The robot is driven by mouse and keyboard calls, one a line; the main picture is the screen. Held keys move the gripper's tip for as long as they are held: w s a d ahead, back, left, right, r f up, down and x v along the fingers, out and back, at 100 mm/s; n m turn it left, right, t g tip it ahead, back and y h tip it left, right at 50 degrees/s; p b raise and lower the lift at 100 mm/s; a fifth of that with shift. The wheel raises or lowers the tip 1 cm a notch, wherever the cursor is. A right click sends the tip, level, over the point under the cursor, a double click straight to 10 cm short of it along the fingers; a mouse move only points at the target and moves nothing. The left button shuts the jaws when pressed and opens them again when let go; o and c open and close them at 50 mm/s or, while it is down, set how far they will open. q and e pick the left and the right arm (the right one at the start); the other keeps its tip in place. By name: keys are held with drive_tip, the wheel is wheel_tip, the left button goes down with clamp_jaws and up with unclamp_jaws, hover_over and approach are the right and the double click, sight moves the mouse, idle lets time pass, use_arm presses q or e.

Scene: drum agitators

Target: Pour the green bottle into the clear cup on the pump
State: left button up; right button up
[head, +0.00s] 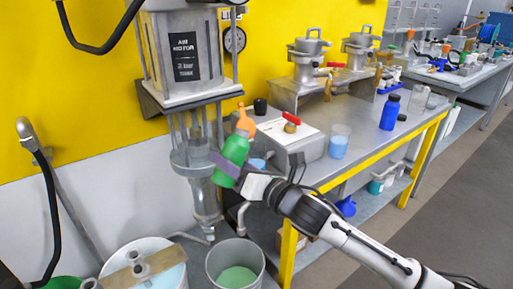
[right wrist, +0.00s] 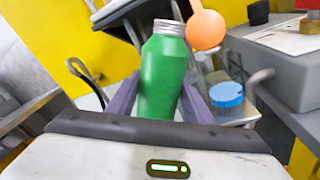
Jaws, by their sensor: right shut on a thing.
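The green bottle (head: 231,160) is in my right gripper (head: 227,166), in front of the grey pump column. It leans a little to the right at the top in the head view. In the right wrist view the green bottle (right wrist: 163,78) stands between the two purple fingers, with a silver ribbed top. The gripper is shut on its body. A clear cup (head: 340,132) with blue contents stands on the bench, right of the grey box with the red handle; it is apart from the bottle. My left gripper is not in view.
A grey pump (head: 188,60) rises by the yellow wall. An orange round-ended object (head: 245,122) shows just behind the bottle top. A bucket (head: 235,252) with green contents is below. A blue bottle (head: 390,112) stands farther right on the bench. A blue round lid (right wrist: 227,95) lies nearby.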

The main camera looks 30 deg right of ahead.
drive_tip(key=shift+d+r+m, duration=0.15)
drive_tip(key=shift+r+m, duration=0.35)
drive_tip(key=shift+r, duration=0.1)
drive_tip(key=shift+f+m+b, duration=0.25)
drive_tip(key=shift+m+b, duration=0.05)
drive_tip(key=shift+m, duration=0.1)
drive_tip(key=shift+r, duration=0.1)
drive_tip(key=shift+m, duration=0.3)
drive_tip(key=shift+a+r+m, duration=0.35)
drive_tip(key=shift+r+m, duration=0.25)
drive_tip(key=shift+m, duration=0.3)
idle(1.4)
drive_tip(key=shift+s+a+f+m+y, duration=0.1)
drive_tip(key=shift+m+y, duration=0.05)
drive_tip(key=shift+m, duration=0.25)
drive_tip(key=shift+a+f+m+y, duration=0.1)
drive_tip(key=shift+m+y, duration=0.05)
drive_tip(key=shift+m, duration=0.25)
idle(1.7)
drive_tip(key=shift+r+m, duration=0.55)
drive_tip(key=shift+m, duration=0.05)
idle(1.2)
